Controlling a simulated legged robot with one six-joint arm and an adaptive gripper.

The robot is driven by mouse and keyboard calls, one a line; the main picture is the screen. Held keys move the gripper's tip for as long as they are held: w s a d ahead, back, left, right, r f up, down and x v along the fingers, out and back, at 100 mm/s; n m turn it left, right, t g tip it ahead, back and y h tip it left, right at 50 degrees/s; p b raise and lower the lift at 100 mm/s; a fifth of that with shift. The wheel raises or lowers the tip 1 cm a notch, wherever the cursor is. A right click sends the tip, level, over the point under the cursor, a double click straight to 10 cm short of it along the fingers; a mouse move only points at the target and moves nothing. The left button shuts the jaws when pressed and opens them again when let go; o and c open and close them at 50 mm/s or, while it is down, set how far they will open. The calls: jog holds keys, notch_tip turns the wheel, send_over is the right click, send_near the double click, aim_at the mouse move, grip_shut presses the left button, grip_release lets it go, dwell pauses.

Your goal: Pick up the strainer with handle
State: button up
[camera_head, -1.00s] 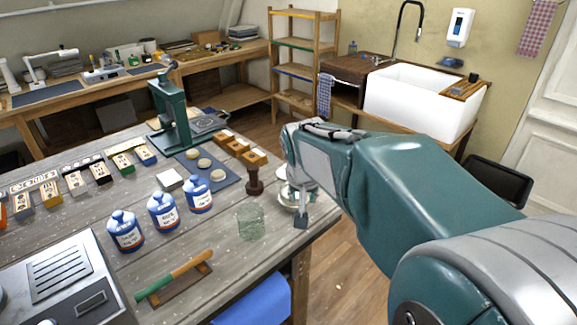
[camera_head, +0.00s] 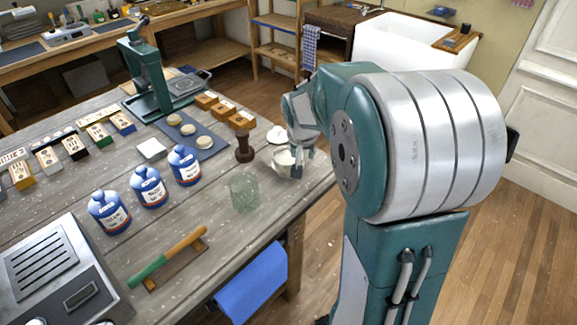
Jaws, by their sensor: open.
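A pale, shiny, round bowl-shaped thing (camera_head: 284,168), which looks like the strainer, sits near the right edge of the grey wooden table (camera_head: 222,225). My arm's end partly covers it, and I cannot make out its handle or mesh. My gripper (camera_head: 297,160) is at the bowl's right side, pointing down, small and partly hidden by my own arm. Its fingers are open. I cannot tell whether they touch the bowl or stand around its rim.
A dark wooden tamper (camera_head: 244,147) and a clear ribbed glass (camera_head: 244,191) stand left of the bowl. A white round dish (camera_head: 279,135) lies behind it. Three blue-and-white jars (camera_head: 149,187) stand further left. The table edge drops off just right of the bowl.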

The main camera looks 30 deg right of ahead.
aim_at(294, 159)
jog(key=x, duration=0.3)
jog(key=shift+w+f, duration=0.1)
jog(key=shift+f, duration=0.1)
jog(key=c, duration=0.6)
grip_shut()
jog(key=shift+r, duration=0.15)
